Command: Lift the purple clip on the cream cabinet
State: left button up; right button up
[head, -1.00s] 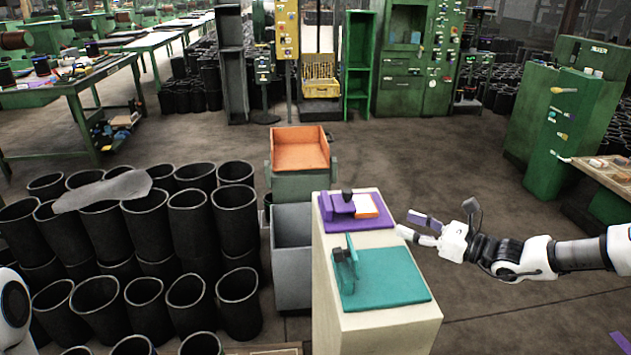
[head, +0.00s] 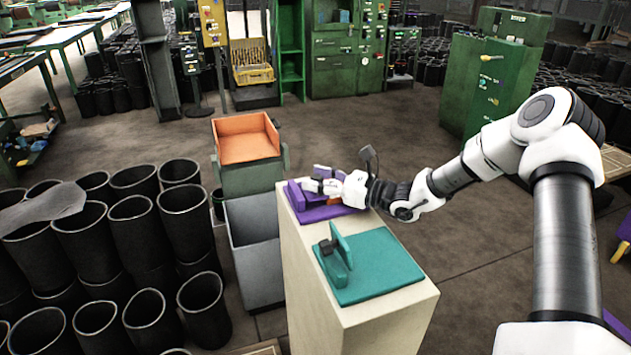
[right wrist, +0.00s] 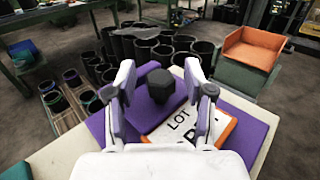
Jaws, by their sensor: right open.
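The purple clip (head: 294,196) sits on a purple mat (head: 325,214) at the far end of the cream cabinet (head: 385,318). In the right wrist view the clip (right wrist: 148,112) has a dark knob (right wrist: 161,84) and lies beside an orange-edged card marked LOT (right wrist: 192,125). My right gripper (head: 318,180) is at the clip; in the wrist view its open fingers (right wrist: 160,76) appear on either side of the knob. I cannot tell whether they touch it. The gripper partly hides the clip and card in the head view. My left gripper is out of view.
A teal clip (head: 337,262) stands on a teal mat (head: 385,278) at the cabinet's near end. A grey bin (head: 254,265) and an orange tray (head: 246,138) stand to the left. Black rubber sleeves (head: 133,235) crowd the floor beyond. Open floor lies to the right.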

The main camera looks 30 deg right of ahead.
jog(key=shift+w+a, duration=0.1)
jog(key=shift+w, duration=0.05)
grip_shut()
